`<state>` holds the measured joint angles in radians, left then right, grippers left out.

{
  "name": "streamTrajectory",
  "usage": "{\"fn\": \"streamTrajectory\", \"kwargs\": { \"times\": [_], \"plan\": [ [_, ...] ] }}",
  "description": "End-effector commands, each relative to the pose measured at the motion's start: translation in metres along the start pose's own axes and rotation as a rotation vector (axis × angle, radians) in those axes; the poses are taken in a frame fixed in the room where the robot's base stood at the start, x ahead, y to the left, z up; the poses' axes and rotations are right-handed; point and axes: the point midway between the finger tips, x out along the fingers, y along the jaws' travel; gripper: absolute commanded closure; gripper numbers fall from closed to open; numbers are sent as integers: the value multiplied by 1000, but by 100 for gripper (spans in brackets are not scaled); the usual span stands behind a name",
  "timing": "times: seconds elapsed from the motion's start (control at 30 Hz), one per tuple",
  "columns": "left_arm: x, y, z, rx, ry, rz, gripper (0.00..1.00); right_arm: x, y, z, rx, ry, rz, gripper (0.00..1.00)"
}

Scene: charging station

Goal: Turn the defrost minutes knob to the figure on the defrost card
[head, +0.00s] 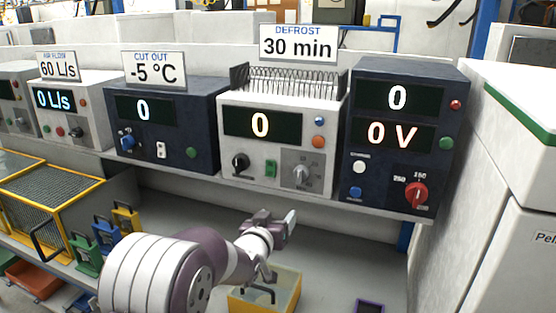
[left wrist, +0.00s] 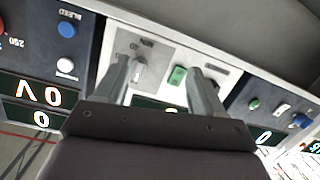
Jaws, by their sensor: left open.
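The defrost card (head: 298,43) reads 30 min and stands on top of a white unit (head: 228,108) whose display (head: 262,124) shows 0. A grey pointer knob (head: 301,174) sits on a grey scale plate at this unit's lower right. The plate's lettering is too small to read surely in the head view. My left gripper (head: 281,246) is open and empty, below and in front of the unit. In the left wrist view the grey knob (left wrist: 140,69) appears upside down beside the left-hand finger. My right gripper is out of view.
A green switch (head: 270,169) lies between the two knobs. A dark unit with a red knob (head: 416,193) stands right, and a dark cut-out unit (head: 205,123) left. A yellow-rimmed bin (head: 292,296) is on the bench below my gripper.

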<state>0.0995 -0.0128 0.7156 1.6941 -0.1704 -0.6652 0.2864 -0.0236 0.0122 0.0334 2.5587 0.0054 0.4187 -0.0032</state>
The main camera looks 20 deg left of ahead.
Motion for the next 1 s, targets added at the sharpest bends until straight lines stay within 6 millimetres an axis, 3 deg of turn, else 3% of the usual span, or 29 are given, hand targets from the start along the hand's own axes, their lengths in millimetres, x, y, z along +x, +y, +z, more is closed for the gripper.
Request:
{"fn": "streamTrajectory", "kwargs": {
  "times": [0.1, 0.2, 0.27, 0.6, 0.7, 1.0],
  "plan": [
    [2, 10, -31, -27, 126, 46, 31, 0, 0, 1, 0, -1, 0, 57],
    [4, 13, -40, -47, 162, 61, 31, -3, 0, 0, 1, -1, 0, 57],
    [12, 14, -43, -55, 163, 62, 31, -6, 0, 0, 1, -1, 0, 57],
    [95, 18, -57, -53, 159, 60, 31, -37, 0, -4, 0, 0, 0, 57],
    [111, 19, -58, -52, 158, 60, 31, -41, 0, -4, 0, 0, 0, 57],
    [126, 19, -58, -53, 158, 60, 31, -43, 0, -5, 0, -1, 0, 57]
  ]
}}
